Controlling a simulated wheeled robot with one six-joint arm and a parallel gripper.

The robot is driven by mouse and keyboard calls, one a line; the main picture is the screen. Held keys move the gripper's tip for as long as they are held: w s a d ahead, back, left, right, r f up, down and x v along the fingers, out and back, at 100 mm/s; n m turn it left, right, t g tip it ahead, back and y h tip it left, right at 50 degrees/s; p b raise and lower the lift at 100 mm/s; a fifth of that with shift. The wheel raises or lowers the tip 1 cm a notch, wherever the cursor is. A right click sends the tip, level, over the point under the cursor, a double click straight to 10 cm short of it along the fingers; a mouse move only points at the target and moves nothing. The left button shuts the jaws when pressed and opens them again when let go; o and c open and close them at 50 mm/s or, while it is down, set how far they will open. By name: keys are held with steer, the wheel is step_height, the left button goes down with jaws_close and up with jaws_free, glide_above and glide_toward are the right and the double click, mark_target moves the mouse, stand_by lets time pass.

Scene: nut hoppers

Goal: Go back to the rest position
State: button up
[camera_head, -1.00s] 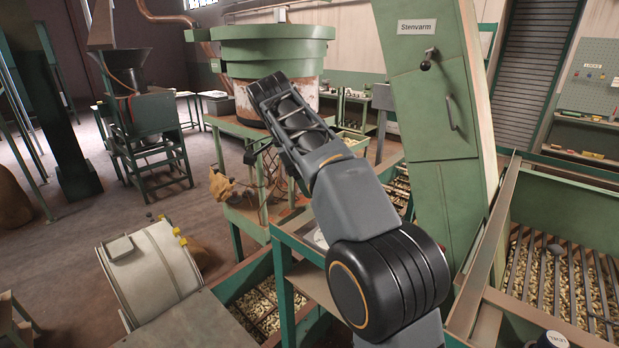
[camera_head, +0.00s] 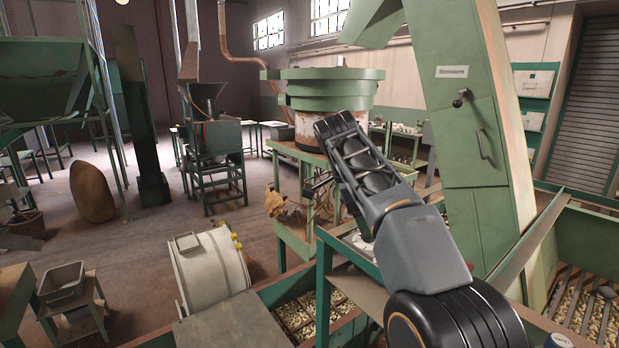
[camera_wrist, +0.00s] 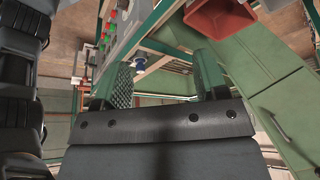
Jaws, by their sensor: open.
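My arm rises from the bottom right of the head view, folded, in front of the work tables and the green machine. My gripper (camera_wrist: 160,74) shows in the wrist view with its two green fingers spread apart and nothing between them. In the head view I cannot clearly make out the gripper behind the arm links.
A tall green cabinet (camera_head: 475,150) with a lever stands right of my arm. Hoppers of nuts (camera_head: 300,313) lie low in front and at right. A cream drum (camera_head: 212,272) stands at lower left. A red bin (camera_wrist: 218,16) shows in the wrist view. Open floor lies at left.

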steer(key=w+a+f+n+t+y, duration=0.15)
steer(key=w+f+n, duration=0.25)
steer(key=f+n, duration=0.4)
steer(key=s+f+n+y, duration=0.1)
steer(key=s+f+n, duration=0.3)
steer(key=n, duration=0.4)
steer(key=s+d+f+n+t+y, duration=0.1)
steer(key=s+d+f+n, duration=0.1)
steer(key=s, duration=0.6)
steer(key=s+d+f+n+t+y, duration=0.1)
steer(key=s+d+f+t, duration=0.1)
steer(key=s+d+f, duration=0.2)
steer(key=s+f, duration=0.3)
steer(key=s, duration=0.1)
steer(key=shift+s+n, duration=0.4)
steer(key=shift+d+r+t, duration=0.25)
steer(key=shift+d, duration=0.05)
